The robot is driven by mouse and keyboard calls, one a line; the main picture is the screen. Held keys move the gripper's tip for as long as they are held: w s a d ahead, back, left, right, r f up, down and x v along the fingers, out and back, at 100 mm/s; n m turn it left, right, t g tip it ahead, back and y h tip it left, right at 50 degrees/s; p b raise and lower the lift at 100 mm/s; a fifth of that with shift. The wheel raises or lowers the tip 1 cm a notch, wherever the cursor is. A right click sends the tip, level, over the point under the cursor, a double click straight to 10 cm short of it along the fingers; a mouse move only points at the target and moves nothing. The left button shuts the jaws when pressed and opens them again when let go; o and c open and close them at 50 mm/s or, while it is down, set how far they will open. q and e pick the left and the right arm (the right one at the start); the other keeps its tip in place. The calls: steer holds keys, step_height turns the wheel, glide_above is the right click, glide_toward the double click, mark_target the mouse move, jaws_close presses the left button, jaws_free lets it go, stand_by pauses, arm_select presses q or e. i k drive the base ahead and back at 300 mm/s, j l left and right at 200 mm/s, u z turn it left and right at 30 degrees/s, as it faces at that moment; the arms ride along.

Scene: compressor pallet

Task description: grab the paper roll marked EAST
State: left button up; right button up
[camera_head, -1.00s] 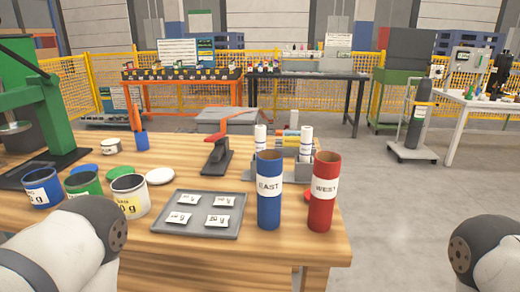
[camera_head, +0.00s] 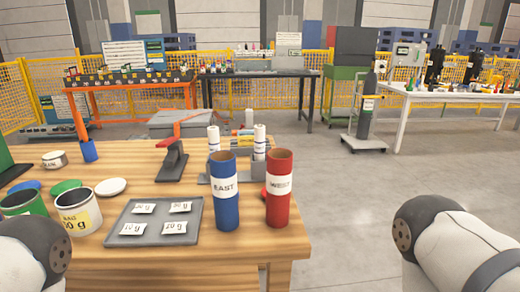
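A blue paper roll (camera_head: 226,205) with a white band marked EAST stands upright near the right front corner of the wooden table (camera_head: 190,262). A red roll (camera_head: 278,205) with a white band marked WEST stands upright just to its right, with a small gap between them. My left arm shows at the lower left corner and my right arm at the lower right, both well apart from the rolls. Neither gripper is in view.
A grey tray (camera_head: 127,240) with several white packets lies left of the blue roll. Cans and lids crowd the table's left side. A stapler-like red and dark tool (camera_head: 172,160) and a holder with white rolls (camera_head: 214,140) stand behind. Floor right of the table is clear.

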mark_target(259, 129)
steer(key=i+z, duration=0.25)
steer(key=i, duration=0.15)
steer(key=i+z, duration=0.25)
steer(key=i, duration=0.15)
steer(key=k+j+u, duration=0.25)
steer(key=k, duration=0.25)
steer(key=i+l+z, duration=0.15)
steer(key=i, duration=0.2)
steer(key=i+l+z, duration=0.15)
steer(key=i, duration=0.2)
